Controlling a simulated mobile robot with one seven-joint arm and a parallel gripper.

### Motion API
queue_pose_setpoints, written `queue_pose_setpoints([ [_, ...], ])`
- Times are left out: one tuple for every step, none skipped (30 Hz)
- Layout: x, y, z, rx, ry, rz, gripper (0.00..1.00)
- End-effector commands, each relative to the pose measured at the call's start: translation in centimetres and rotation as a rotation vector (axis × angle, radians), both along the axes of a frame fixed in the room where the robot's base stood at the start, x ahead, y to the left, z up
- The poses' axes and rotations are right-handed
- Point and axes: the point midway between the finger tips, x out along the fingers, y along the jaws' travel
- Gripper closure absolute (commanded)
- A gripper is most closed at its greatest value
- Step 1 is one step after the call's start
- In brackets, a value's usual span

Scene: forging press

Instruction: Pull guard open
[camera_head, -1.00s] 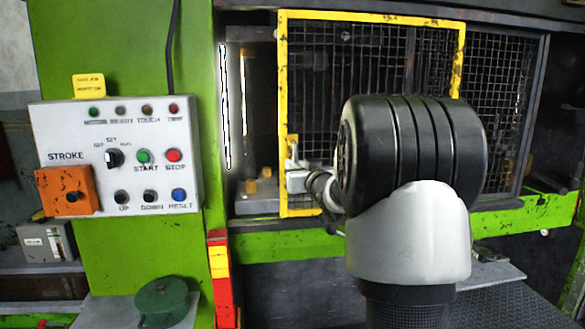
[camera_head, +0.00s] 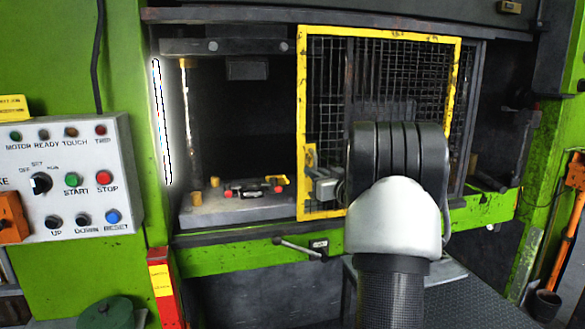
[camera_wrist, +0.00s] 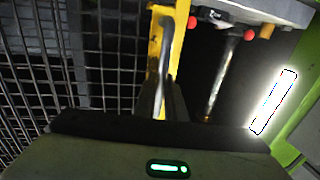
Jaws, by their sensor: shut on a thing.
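The guard (camera_head: 300,110) is a yellow-framed wire mesh panel on the front of the press. It stands partly open, covering the right part of the opening. My gripper (camera_head: 324,186) is at this handle, low on the post, and partly hidden behind my dark arm link. In the wrist view the guard's handle bar (camera_wrist: 166,60) runs down between my fingers, and my gripper (camera_wrist: 168,100) is shut on it. The mesh (camera_wrist: 75,60) fills the left of that view.
The left part of the press opening is uncovered, showing a grey bed (camera_head: 235,207) with a red-ended tool (camera_head: 253,189) on it. A control panel (camera_head: 70,180) is at left. A lever (camera_head: 298,246) sticks out below the bed. An orange-handled tool (camera_head: 565,240) stands at right.

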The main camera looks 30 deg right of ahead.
Motion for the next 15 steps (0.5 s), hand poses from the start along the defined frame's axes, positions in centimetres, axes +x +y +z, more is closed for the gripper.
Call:
queue_pose_setpoints([
  [-0.3,-1.0,0.2,-0.001,0.000,-0.003,1.00],
  [-0.4,-1.3,0.2,-0.001,0.000,-0.003,1.00],
  [-0.5,-1.7,0.2,-0.001,0.000,-0.002,1.00],
  [-0.6,-2.0,0.2,-0.001,-0.001,-0.001,1.00],
  [-0.6,-2.3,0.2,-0.001,-0.001,-0.001,1.00],
  [-0.7,-2.5,0.1,0.000,-0.001,-0.001,1.00],
  [-0.8,-2.7,0.1,0.000,-0.001,-0.001,1.00],
  [-0.8,-2.8,0.1,0.000,-0.001,-0.001,1.00],
  [-0.8,-2.9,0.1,-0.001,-0.002,-0.001,1.00],
  [-0.8,-3.0,0.1,-0.001,-0.002,0.000,1.00],
  [-0.9,-3.0,0.1,-0.001,-0.002,0.000,1.00],
  [-0.9,-3.1,0.1,-0.001,-0.002,0.000,1.00],
  [-0.9,-3.1,0.1,-0.001,-0.002,0.000,1.00],
  [-0.9,-3.1,0.1,-0.001,-0.002,0.001,1.00],
  [-0.9,-3.1,0.1,-0.001,-0.003,0.001,1.00],
])
